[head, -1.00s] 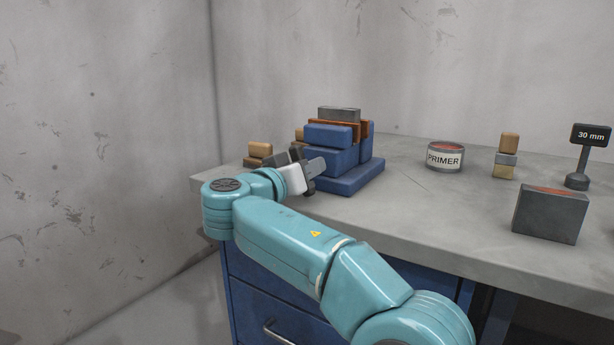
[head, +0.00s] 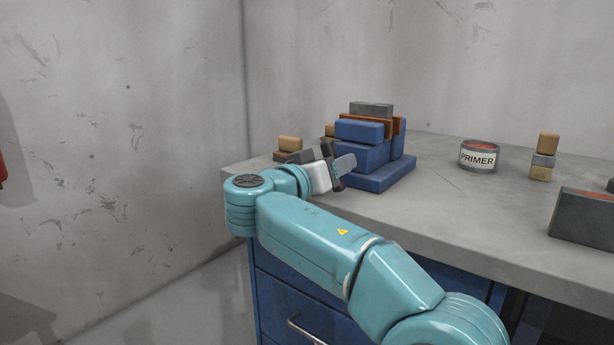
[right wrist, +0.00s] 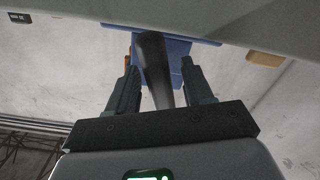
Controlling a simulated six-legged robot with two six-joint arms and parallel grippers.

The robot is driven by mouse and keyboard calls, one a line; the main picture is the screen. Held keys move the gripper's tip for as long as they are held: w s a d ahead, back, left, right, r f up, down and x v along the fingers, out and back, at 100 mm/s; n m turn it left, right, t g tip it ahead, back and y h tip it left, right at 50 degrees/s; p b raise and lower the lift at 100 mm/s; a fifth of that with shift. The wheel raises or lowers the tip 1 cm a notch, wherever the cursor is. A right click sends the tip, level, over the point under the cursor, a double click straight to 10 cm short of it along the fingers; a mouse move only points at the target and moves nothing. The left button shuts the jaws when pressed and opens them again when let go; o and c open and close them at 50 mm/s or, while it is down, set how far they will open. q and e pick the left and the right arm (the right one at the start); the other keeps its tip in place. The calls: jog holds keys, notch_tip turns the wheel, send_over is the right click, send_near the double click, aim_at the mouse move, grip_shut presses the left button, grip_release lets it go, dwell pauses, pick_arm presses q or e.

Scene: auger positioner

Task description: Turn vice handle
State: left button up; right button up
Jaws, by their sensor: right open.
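The blue vice (head: 372,155) stands on the workbench near its left end, with brown jaw parts and a grey block (head: 371,109) on top. My right gripper (head: 338,166) is at the front left side of the vice, partly in front of it. In the right wrist view its two dark fingers (right wrist: 158,72) are apart. A dark bar, seemingly the vice handle (right wrist: 152,52), reaches down between them, with the blue vice (right wrist: 184,48) behind. I cannot tell whether either finger touches the bar. My left gripper is not in view.
On the grey workbench (head: 440,205) stand a primer tin (head: 478,156), a small block stack (head: 543,158) and a dark grey block (head: 585,216) to the right. Small wooden and dark blocks (head: 290,145) sit left of the vice. Bare bench lies between vice and tin.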

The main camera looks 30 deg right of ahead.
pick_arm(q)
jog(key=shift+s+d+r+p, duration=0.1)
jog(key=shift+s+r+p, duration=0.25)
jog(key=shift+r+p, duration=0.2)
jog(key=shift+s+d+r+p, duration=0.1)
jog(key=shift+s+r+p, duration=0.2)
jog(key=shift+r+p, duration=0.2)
pick_arm(e)
jog(key=v, duration=1.4)
jog(key=shift+a, duration=0.3)
jog(key=shift+s, duration=0.15)
